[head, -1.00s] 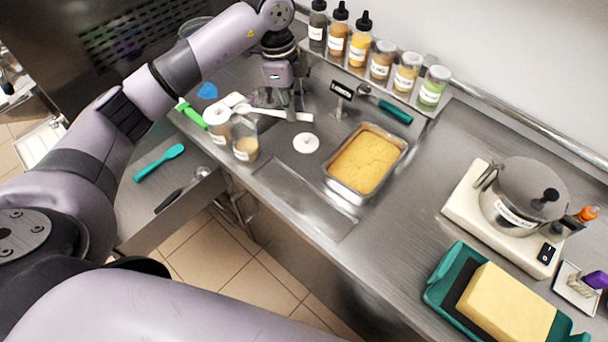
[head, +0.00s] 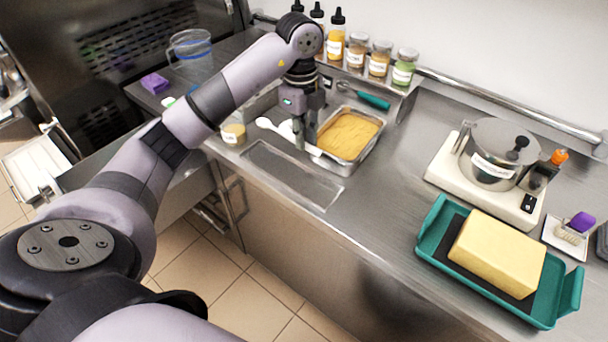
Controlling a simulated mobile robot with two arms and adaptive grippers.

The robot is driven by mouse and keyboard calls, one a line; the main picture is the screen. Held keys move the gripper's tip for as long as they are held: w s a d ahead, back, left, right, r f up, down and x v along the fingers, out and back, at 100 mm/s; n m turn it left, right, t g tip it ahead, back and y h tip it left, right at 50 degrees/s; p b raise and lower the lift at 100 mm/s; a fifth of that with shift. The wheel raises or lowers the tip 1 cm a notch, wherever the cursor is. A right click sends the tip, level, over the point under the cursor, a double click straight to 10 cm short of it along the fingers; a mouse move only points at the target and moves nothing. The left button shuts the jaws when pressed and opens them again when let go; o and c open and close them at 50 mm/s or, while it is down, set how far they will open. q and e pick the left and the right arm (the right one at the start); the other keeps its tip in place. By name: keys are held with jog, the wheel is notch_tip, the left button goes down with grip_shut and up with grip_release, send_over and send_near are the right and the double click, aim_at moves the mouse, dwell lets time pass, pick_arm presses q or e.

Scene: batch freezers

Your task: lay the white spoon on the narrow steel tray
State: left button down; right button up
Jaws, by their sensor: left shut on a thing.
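The white spoon (head: 264,123) is in the head view, with one end left of my left gripper (head: 304,145) and the other to its right. My left gripper is shut on the spoon and hides its middle. It holds the spoon near the back edge of the narrow steel tray (head: 288,174), just left of the pan of yellow food. The tray is empty and lies along the counter's front edge. I cannot tell how high the spoon is above the surface. My right gripper is not in view.
A steel pan (head: 377,145) of yellow food stands right behind the tray. A labelled cup (head: 233,134) stands to the left. Jars and bottles (head: 355,52) line the back. A pot on a white base (head: 492,160) and a teal tray (head: 541,307) with a yellow block are at right.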

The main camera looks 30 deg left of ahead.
pick_arm(q)
jog(key=p, duration=0.1)
send_over(304, 182)
notch_tip(304, 182, down, 7)
jog(key=shift+r, duration=0.2)
jog(key=shift+f, duration=0.3)
notch_tip(304, 182, down, 4)
jog(key=shift+r+p, duration=0.25)
jog(key=shift+p, duration=0.3)
jog(key=shift+f, duration=0.4)
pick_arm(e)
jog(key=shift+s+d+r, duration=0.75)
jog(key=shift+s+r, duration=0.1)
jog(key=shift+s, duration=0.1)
pick_arm(q)
jog(key=shift+f, duration=0.1)
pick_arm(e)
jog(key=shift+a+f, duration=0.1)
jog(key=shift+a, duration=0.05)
pick_arm(q)
jog(key=c, duration=1.8)
grip_release()
jog(key=shift+o, duration=0.8)
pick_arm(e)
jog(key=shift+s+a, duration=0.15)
